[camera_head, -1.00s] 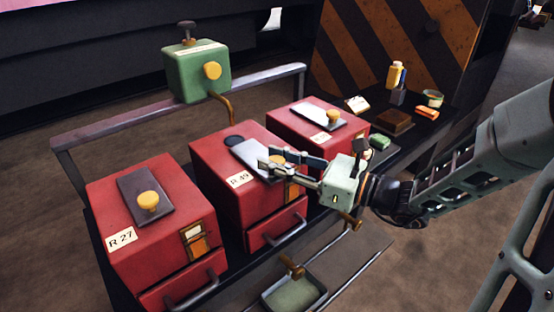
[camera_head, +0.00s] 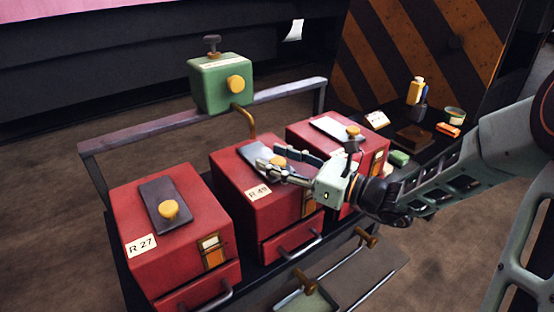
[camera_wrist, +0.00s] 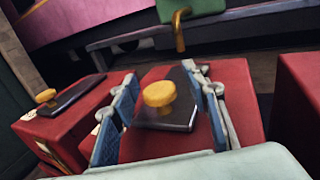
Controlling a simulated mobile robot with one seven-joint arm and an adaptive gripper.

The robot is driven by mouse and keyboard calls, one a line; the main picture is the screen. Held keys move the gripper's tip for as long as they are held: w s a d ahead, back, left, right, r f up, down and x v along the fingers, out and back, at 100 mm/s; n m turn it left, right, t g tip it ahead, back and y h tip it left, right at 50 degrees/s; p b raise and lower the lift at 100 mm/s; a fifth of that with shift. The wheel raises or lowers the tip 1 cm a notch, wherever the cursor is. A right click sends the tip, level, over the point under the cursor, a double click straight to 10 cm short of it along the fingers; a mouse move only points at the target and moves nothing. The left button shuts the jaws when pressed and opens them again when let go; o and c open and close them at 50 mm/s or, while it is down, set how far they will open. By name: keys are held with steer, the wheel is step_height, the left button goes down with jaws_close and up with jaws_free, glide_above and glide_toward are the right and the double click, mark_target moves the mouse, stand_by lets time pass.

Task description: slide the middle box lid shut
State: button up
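The middle box (camera_head: 232,172), red and labelled R 49, has a flat grey lid (camera_head: 252,151) with a yellow knob (camera_head: 278,162) on its top. No dark opening shows beside the lid now. In the wrist view the lid (camera_wrist: 183,117) lies flat, with its knob (camera_wrist: 159,94) upright. My gripper (camera_head: 269,159) is low over this lid. In the wrist view my gripper (camera_wrist: 160,78) is open, with one finger on each side of the knob and visible gaps between. My fingers hide part of the lid in the head view.
The red R 27 box (camera_head: 190,245) stands left and another red box (camera_head: 310,135) stands right, both with knobbed lids. A green tank (camera_head: 221,84) with a bent brass pipe (camera_head: 246,121) stands behind. A rail (camera_head: 150,132) runs along the back. Small items crowd the dark right-hand surface.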

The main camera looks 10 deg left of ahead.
steer(key=shift+d, duration=0.1)
steer(key=v, duration=1.2)
